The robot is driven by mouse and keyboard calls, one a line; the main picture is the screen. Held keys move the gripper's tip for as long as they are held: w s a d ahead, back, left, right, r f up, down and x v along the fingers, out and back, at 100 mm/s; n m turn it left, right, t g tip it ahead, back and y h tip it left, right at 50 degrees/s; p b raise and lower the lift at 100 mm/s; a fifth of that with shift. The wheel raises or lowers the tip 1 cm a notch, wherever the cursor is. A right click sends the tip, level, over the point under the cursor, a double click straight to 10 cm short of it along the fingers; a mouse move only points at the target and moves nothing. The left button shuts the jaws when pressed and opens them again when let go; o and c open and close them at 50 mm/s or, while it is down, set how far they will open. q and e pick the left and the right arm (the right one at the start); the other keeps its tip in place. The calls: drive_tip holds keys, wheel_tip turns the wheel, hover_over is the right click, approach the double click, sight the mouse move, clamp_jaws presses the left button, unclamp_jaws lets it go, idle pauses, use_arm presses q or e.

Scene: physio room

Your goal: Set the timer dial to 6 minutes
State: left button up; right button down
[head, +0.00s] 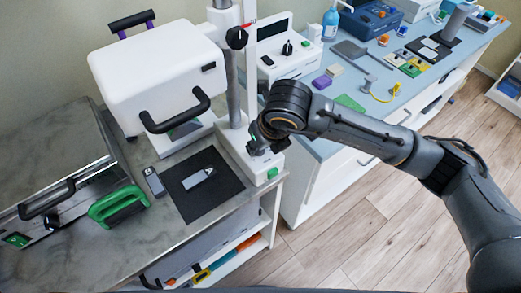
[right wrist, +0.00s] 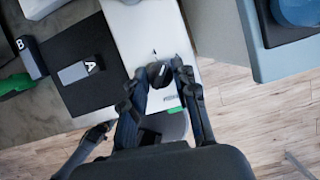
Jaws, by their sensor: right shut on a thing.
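The timer dial is a small dark knob (right wrist: 158,73) on the white base (right wrist: 135,30) of the column stand. A small dark mark shows on the base just above the knob in the right wrist view. My right gripper (right wrist: 160,72) is shut on the dial, one finger on each side. In the head view my right gripper (head: 262,147) reaches down onto the white base (head: 240,158) and hides the dial. The dial's setting cannot be read. A green button (head: 272,173) sits at the front end of the base.
A black mat (head: 190,204) with a grey block marked A (right wrist: 80,71) lies left of the base; a block marked B (right wrist: 30,58) is beside it. A white box with a black handle (head: 155,75) stands behind. A blue-topped bench (head: 330,110) is to the right.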

drive_tip(key=shift+a+m+h+b, duration=0.1)
drive_tip(key=shift+m+h+b, duration=0.6)
drive_tip(key=shift+m+b, duration=1)
drive_tip(key=shift+s, duration=0.1)
drive_tip(key=c, duration=1)
unclamp_jaws()
drive_tip(key=shift+c, duration=0.2)
drive_tip(key=shift+r, duration=0.15)
drive_tip(key=v, duration=1.1)
drive_tip(key=shift+s+r, duration=0.25)
drive_tip(key=shift+s, duration=0.05)
